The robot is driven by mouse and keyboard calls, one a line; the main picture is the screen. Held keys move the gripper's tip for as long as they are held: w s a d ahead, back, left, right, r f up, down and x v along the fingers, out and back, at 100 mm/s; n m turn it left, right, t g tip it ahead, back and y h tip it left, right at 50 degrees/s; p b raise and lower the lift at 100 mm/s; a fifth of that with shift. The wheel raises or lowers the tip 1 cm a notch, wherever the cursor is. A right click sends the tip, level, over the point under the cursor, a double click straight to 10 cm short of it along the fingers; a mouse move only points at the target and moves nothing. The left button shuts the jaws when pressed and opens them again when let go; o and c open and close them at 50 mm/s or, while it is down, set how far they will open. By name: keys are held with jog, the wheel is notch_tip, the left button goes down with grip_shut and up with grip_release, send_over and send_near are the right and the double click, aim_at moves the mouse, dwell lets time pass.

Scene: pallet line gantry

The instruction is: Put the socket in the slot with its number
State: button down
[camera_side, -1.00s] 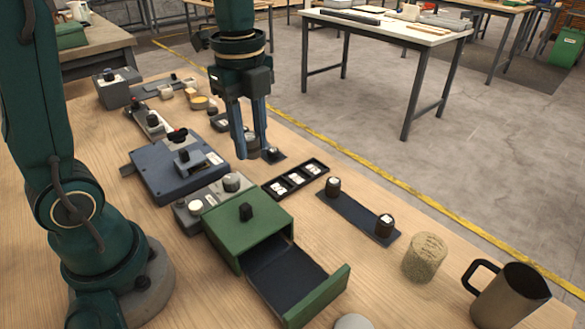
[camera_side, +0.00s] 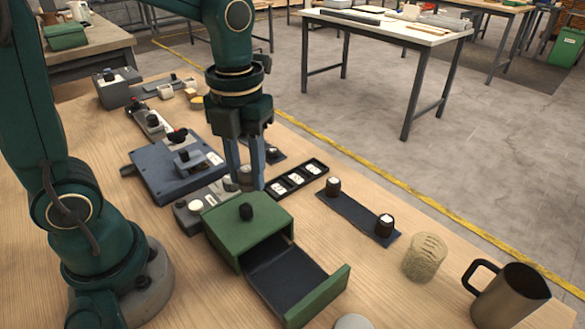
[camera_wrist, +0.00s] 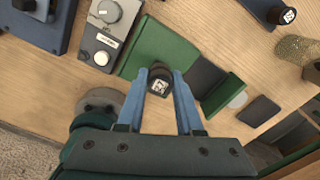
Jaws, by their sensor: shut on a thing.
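My gripper (camera_side: 246,184) is shut on a dark round socket (camera_wrist: 159,84), seen between the fingertips in the wrist view with a white label on its upper face. I cannot read its number. In the side view my fingers are left of the black slot tray (camera_side: 286,194) and behind the green drawer box (camera_side: 232,228). The tray has several white-marked slots, too small to read. Two other dark sockets, one nearer the tray (camera_side: 333,186) and one farther right (camera_side: 384,225), stand on a dark mat (camera_side: 357,212), with white marks on top.
The green box's drawer (camera_side: 345,281) is pulled open. A grey knob box (camera_side: 190,215) and a blue-grey device (camera_side: 168,170) stand to the left. A straw-coloured cylinder (camera_side: 425,258) and a metal mug (camera_side: 510,295) stand at the right. Bare wood lies between the mat and the drawer.

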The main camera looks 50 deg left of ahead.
send_over(291, 281)
notch_tip(291, 281, down, 7)
jog(key=shift+a+r, duration=0.1)
jog(key=shift+f, duration=1.9)
jog(key=shift+f, duration=0.15)
jog(key=c, duration=0.6)
grip_release()
jog(key=shift+o, duration=0.2)
